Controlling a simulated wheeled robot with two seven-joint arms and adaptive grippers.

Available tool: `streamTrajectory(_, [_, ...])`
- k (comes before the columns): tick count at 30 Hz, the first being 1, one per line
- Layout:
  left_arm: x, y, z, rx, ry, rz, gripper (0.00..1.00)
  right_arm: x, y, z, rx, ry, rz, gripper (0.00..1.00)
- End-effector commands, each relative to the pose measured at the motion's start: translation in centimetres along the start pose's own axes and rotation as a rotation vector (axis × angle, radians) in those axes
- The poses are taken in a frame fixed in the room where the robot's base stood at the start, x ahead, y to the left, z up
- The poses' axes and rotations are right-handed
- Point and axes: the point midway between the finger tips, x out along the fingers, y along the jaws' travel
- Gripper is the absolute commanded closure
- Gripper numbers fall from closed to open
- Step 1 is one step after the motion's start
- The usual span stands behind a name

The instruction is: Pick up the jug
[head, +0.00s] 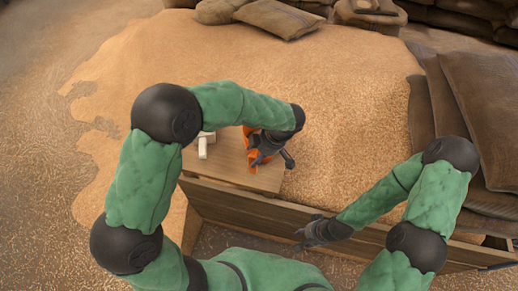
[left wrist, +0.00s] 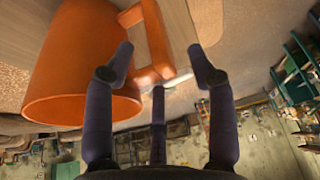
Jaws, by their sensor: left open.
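The orange jug (head: 253,157) is on the wooden board in the head view, mostly hidden by my left gripper (head: 272,158). In the left wrist view the jug (left wrist: 75,70) fills the upper left, its open mouth toward the camera and its handle (left wrist: 158,38) to the right. My left gripper (left wrist: 160,52) is open, with fingertips on either side of the handle. I cannot tell whether they touch it. My right gripper (head: 312,233) is over the front edge of the wooden bin, away from the jug; its finger opening is unclear.
The wooden board (head: 225,172) sits at the left corner of a plank-walled bin (head: 240,205). A small white object (head: 205,143) is left of the jug. A large grain heap (head: 345,100) lies behind. Sacks (head: 485,110) are stacked at the right and back.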

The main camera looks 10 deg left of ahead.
Motion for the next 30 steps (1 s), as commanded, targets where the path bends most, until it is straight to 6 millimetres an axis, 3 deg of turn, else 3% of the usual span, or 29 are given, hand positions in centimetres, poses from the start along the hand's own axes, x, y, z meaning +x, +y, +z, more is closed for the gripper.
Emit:
streamTrajectory(9, [4.3,0.3,0.0,0.000,0.001,-0.002,0.44,1.7,0.6,-0.1,0.000,0.000,0.000,0.60])
streamTrajectory(17, [4.5,0.3,-0.1,0.001,0.000,-0.001,0.44,1.6,0.6,-0.1,0.000,0.000,0.000,0.60])
streamTrajectory(23, [4.5,0.3,-0.1,0.001,0.000,-0.001,1.00,1.6,0.6,-0.1,0.000,0.000,0.000,0.60])
streamTrajectory(30, [4.4,0.4,-0.1,-0.001,-0.001,0.003,1.00,1.6,0.6,-0.1,0.000,0.000,0.000,0.60])
